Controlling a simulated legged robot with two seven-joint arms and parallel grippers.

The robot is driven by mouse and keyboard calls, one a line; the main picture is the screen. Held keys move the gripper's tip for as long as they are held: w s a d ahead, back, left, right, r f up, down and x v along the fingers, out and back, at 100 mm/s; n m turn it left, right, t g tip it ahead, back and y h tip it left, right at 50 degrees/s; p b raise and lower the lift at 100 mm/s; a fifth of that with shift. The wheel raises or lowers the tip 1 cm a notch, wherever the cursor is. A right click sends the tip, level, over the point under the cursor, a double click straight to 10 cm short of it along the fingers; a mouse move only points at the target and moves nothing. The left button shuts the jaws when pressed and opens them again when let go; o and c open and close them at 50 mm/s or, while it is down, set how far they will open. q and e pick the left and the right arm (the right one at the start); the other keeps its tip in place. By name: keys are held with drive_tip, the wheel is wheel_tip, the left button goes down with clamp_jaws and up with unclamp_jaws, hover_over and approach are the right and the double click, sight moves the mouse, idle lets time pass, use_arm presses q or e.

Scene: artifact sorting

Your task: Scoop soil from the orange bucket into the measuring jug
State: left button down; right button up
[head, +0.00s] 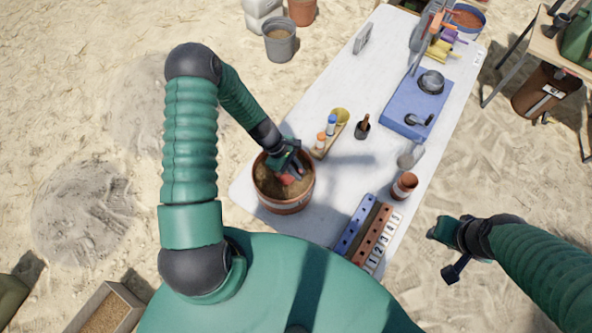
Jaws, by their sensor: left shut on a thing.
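The orange bucket (284,207) stands at the near left end of the white table, with brown soil (268,183) in it. My left gripper (291,168) reaches down over the bucket's mouth and is shut on a red scoop (287,180), low at the soil. The gripper hides most of the scoop, so I cannot tell if it holds soil. A clear, pale vessel that looks like the measuring jug (409,156) stands near the table's right edge.
A wooden rack with small bottles (328,138) stands just right of the bucket. A blue scale (412,106), a brown pot (403,186), a dark brush-like tool (362,128) and numbered blocks (376,237) are also on the table. The table's middle left is clear.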

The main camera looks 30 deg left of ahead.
sight(302, 171)
use_arm(q)
drive_tip(key=shift+r+p, duration=0.55)
drive_tip(key=shift+r, duration=0.4)
drive_tip(key=shift+r+p, duration=0.3)
drive_tip(key=shift+r, duration=0.1)
drive_tip(key=shift+a+r+p, duration=0.15)
drive_tip(key=shift+r+p, duration=0.65)
drive_tip(key=shift+r, duration=0.1)
drive_tip(key=shift+s+d+f+y+p, duration=0.15)
drive_tip(key=shift+d+y+p, duration=0.15)
drive_tip(key=shift+y, duration=0.3)
drive_tip(key=shift+d+f+y, duration=0.15)
drive_tip(key=shift+d+y, duration=0.15)
drive_tip(key=shift+y, duration=0.4)
drive_tip(key=shift+s+d+f+t+y+p, duration=0.15)
drive_tip(key=shift+d+t+y+p, duration=0.25)
drive_tip(key=shift+y, duration=0.2)
drive_tip(key=shift+d+f+y+p, duration=0.2)
drive_tip(key=shift+d+y+p, duration=0.1)
drive_tip(key=shift+y, duration=0.3)
drive_tip(key=shift+d+f+y+p, duration=0.2)
drive_tip(key=shift+y+p, duration=0.1)
drive_tip(key=shift+y, duration=0.3)
